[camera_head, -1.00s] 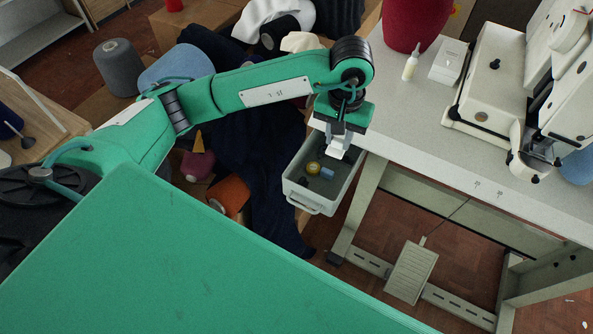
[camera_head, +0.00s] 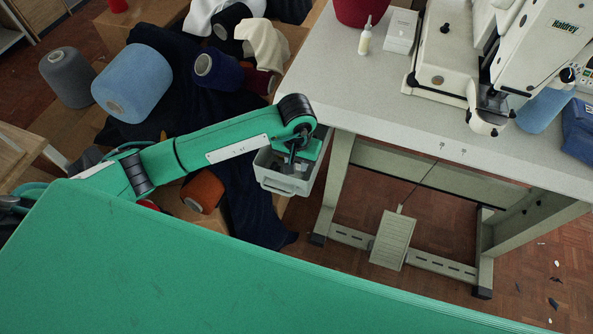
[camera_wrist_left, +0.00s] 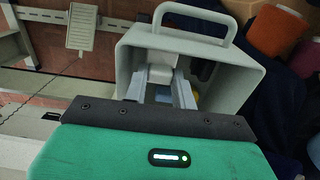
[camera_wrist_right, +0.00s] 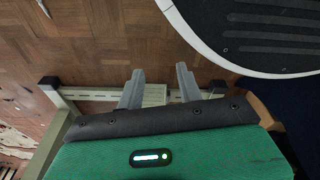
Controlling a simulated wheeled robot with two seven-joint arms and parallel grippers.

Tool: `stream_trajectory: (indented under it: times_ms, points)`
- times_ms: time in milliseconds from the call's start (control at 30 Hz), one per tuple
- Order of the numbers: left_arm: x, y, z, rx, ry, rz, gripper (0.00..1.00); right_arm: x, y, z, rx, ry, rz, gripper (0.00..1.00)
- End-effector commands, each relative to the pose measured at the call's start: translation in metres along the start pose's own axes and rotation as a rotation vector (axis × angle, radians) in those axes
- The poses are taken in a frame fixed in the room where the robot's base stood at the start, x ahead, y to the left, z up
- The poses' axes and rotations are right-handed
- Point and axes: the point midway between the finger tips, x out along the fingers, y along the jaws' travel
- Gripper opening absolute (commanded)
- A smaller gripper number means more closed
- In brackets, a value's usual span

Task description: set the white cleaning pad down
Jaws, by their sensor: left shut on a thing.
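My left gripper (camera_head: 291,166) is down at the grey pull-out tray (camera_head: 283,181) under the table edge. In the left wrist view its fingers (camera_wrist_left: 161,78) reach inside the tray (camera_wrist_left: 238,82) and are shut on the white cleaning pad (camera_wrist_left: 162,66). The pad is partly hidden by the fingers, and I cannot tell whether it touches the tray floor. In the head view my arm hides the pad. My right gripper (camera_wrist_right: 160,78) shows only in its wrist view, open and empty over the floor.
A small blue thing (camera_wrist_left: 164,98) and a yellow thing (camera_wrist_left: 195,97) lie in the tray. The table (camera_head: 345,90) stands above and to the right, with a sewing machine (camera_head: 455,50). Thread cones (camera_head: 132,83) and dark cloth stand left. A pedal (camera_head: 393,240) lies below.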

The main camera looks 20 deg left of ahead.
Motion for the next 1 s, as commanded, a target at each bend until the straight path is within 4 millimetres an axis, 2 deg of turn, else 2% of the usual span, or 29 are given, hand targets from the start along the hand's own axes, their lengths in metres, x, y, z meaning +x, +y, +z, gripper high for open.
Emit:
stream_trajectory:
  times_ms: [333, 667, 900, 933, 1000]
  points:
    - [0.042, 0.000, 0.001, -0.001, -0.002, 0.000, 0.05, 0.003, 0.001, 0.005, -0.002, -0.002, 0.002, 0.36]
    - [0.044, 0.000, 0.000, 0.000, 0.000, -0.001, 0.05, 0.006, 0.001, 0.008, -0.002, -0.006, 0.001, 0.36]
    - [0.046, 0.000, 0.000, 0.001, 0.000, -0.001, 0.05, -0.001, 0.001, -0.005, -0.001, 0.007, 0.001, 0.36]
    - [0.045, 0.000, 0.000, 0.000, 0.000, -0.001, 0.32, -0.003, 0.001, -0.007, -0.001, 0.008, 0.001, 0.36]
    - [0.045, 0.000, 0.000, 0.000, 0.000, -0.001, 0.46, -0.004, 0.001, -0.009, -0.001, 0.010, 0.001, 0.36]
